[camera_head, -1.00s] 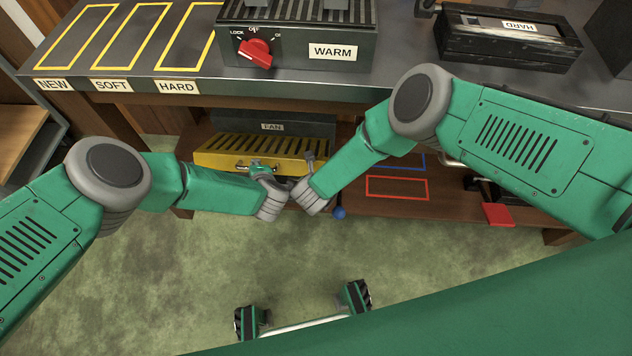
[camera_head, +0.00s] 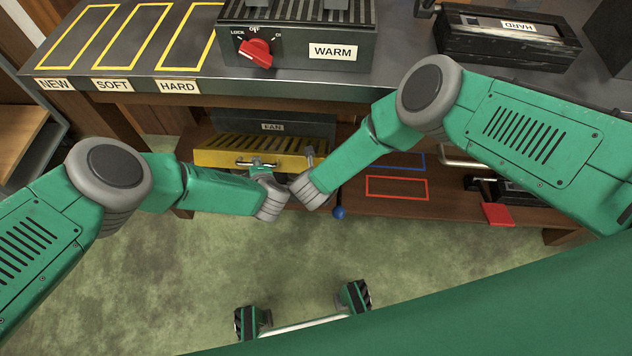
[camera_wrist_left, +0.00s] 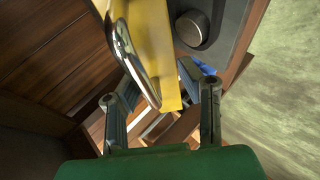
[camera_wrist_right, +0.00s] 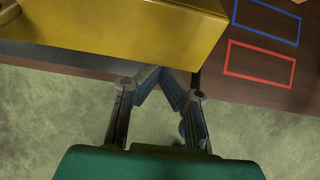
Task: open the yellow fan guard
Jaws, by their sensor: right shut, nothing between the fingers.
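The yellow fan guard (camera_head: 215,160) sits on the lower shelf in front of the dark fan box labelled FAN (camera_head: 300,127). Its slotted face and front lip show, with a metal handle (camera_head: 245,164) on the lip. My left gripper (camera_head: 262,166) is at the handle. In the left wrist view its fingers (camera_wrist_left: 165,88) are apart, with the end of the handle (camera_wrist_left: 127,50) between or just above them; contact is unclear. My right gripper (camera_head: 309,155) is by the guard's right end. In the right wrist view its fingers (camera_wrist_right: 160,75) are together and empty, close to the guard's edge (camera_wrist_right: 130,30).
Blue and red outlines (camera_head: 397,188) mark the shelf to the right, with a red pad (camera_head: 497,214) beyond. A blue ball (camera_head: 339,212) is at the shelf edge. The tabletop (camera_head: 390,75) overhangs the shelf. Green floor is clear in front.

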